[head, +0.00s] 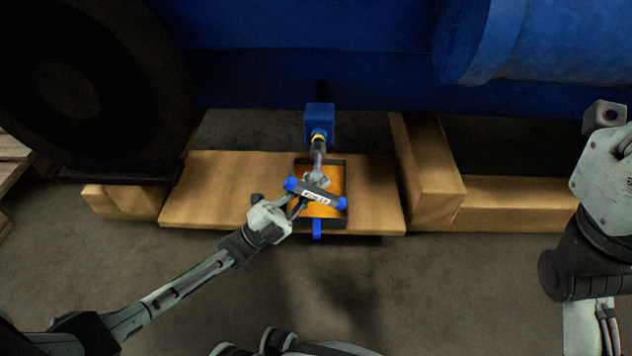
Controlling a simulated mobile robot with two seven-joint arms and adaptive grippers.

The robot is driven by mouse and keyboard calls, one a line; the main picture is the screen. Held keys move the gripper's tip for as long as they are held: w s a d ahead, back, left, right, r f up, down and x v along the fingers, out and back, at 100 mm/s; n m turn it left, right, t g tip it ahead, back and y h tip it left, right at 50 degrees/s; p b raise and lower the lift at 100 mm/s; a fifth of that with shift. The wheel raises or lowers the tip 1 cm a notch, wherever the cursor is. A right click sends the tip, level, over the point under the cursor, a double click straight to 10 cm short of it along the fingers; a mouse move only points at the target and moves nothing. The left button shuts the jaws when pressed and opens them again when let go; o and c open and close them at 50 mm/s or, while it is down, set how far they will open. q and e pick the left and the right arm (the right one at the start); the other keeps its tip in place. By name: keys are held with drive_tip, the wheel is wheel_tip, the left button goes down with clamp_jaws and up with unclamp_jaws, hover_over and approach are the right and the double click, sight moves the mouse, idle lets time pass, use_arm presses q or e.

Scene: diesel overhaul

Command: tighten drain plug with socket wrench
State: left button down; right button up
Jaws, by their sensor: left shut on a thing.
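The socket wrench (328,198) has a dark handle with blue ends and a white label. Its grey shaft and socket (318,158) point away from me towards the drain plug (319,136), a small yellow, brass-like piece at the front of a blue block (319,115). The socket end lines up with the plug and appears to meet it; how deeply it sits cannot be told.
A dark-rimmed tray (340,222) with orange contents and a blue front tab lies below the wrench on a wooden board (230,190). Wooden beams (510,205) lie to the right. A large dark wheel (90,90) stands left. The blue engine body overhangs behind. The front floor is clear.

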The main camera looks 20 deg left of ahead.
use_arm(q)
drive_tip(key=shift+r, duration=0.1)
drive_tip(key=shift+w+a, duration=0.25)
drive_tip(key=shift+w, duration=0.55)
drive_tip(key=shift+s+d+p, duration=0.25)
drive_tip(key=shift+s+p, duration=0.1)
drive_tip(key=shift+s, duration=0.45)
drive_tip(key=shift+f+n+t+b, duration=0.2)
drive_tip(key=shift+n+t+b, duration=0.1)
drive_tip(key=shift+b, duration=0.05)
drive_tip(key=n+t, duration=0.2)
drive_tip(key=t, duration=0.1)
drive_tip(key=shift+w+d, duration=0.1)
drive_tip(key=shift+r+n+t+y, duration=0.1)
drive_tip(key=shift+n+t+y, duration=0.35)
drive_tip(key=shift+n, duration=0.25)
